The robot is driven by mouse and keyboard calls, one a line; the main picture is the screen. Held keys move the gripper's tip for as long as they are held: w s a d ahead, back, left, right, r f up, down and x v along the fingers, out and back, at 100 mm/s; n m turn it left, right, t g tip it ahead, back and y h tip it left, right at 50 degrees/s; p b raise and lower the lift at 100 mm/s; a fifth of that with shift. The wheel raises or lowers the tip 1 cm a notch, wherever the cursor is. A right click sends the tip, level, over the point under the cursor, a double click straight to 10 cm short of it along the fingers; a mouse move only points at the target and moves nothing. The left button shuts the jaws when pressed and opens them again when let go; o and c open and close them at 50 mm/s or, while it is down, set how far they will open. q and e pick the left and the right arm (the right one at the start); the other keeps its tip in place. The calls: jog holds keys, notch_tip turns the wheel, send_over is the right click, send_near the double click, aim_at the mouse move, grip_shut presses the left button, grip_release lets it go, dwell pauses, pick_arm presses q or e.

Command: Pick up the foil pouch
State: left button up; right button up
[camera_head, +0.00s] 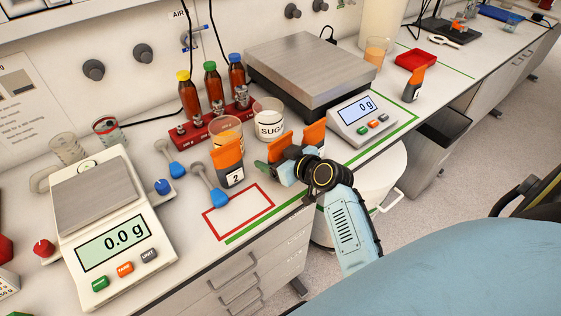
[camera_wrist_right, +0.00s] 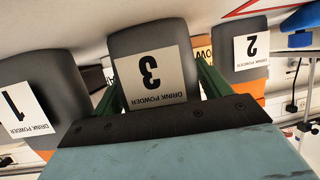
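Several grey pouches with orange tops and "DRINK POWDER" labels stand on the bench. Pouch 3 (camera_wrist_right: 150,35) is upside down in the centre of the right wrist view; in the head view its orange top (camera_head: 279,147) shows behind my right gripper (camera_head: 280,166). The green fingers stand apart on either side of this pouch, and contact cannot be made out. Pouch 1 (camera_wrist_right: 18,95) is at the left of the wrist view; the orange top at the right in the head view (camera_head: 314,134) appears to be its own. Pouch 2 (camera_head: 231,165) stands left of pouch 3. My left gripper is not in view.
A red outlined rectangle (camera_head: 241,231) is empty in front. A white balance (camera_head: 113,240) stands left, a larger scale (camera_head: 310,72) behind. Two blue scoops (camera_head: 217,199), a sugar cup (camera_head: 269,120) and a red bottle rack (camera_head: 215,128) are close by. Another pouch (camera_head: 414,83) stands farther right.

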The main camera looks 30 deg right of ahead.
jog(key=c, duration=0.8)
